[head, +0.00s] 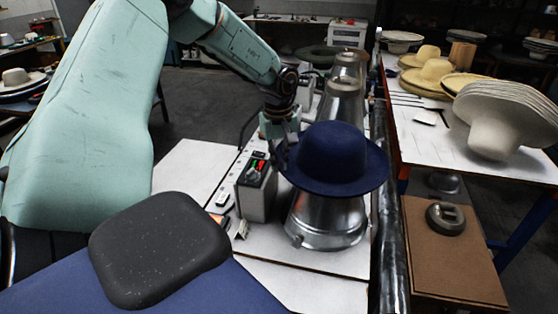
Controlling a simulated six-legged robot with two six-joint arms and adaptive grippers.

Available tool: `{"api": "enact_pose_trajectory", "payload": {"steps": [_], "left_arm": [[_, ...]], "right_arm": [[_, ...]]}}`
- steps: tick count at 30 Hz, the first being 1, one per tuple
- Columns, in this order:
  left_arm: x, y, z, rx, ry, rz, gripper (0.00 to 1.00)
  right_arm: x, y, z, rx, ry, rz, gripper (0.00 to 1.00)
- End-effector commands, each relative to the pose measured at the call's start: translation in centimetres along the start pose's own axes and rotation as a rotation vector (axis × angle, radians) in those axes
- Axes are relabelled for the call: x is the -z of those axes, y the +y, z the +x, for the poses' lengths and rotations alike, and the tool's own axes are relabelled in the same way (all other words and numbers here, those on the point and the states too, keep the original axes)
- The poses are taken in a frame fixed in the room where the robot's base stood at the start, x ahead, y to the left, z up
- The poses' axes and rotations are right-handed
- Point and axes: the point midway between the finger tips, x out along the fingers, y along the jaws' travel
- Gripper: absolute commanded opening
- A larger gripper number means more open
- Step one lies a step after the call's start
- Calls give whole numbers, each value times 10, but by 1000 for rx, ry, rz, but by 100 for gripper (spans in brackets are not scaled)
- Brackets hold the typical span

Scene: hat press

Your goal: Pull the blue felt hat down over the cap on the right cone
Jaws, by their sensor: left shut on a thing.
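The blue felt hat (335,158) is over the top of the nearest metal cone (326,220), crown up, its brim spread wide around it. The lower part of the cone shows below the brim. Any cap under the hat is hidden, and I cannot tell how far down the hat sits. My left gripper (284,150) is at the left edge of the brim, pointing down, and is shut on the hat there. The fingertips are small and dark and partly merge with the brim. My right gripper is out of view.
A control box (257,188) with red and green lights stands just left of the hat. More metal cones (343,101) stand behind it. A side table at right holds straw hats (430,75) and a stack of pale hats (503,120). A dark rail runs along the right.

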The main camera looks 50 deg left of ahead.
Motion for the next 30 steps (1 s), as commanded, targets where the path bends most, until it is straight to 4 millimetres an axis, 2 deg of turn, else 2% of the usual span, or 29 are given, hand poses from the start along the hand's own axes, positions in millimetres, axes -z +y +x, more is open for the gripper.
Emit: {"api": "enact_pose_trajectory", "payload": {"steps": [2, 3, 12, 22, 30], "left_arm": [[0, 0, 0, -1, 0, 0, 0], [0, 0, 0, -1, 0, 0, 12], [0, 0, 0, 0, 0, 0, 36], [0, 0, -1, 0, 0, 0, 36], [0, 0, -17, 0, 0, 0, 36]], "right_arm": [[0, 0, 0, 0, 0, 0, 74], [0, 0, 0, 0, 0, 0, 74], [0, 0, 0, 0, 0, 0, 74], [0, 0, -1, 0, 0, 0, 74], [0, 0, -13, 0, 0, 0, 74]]}}
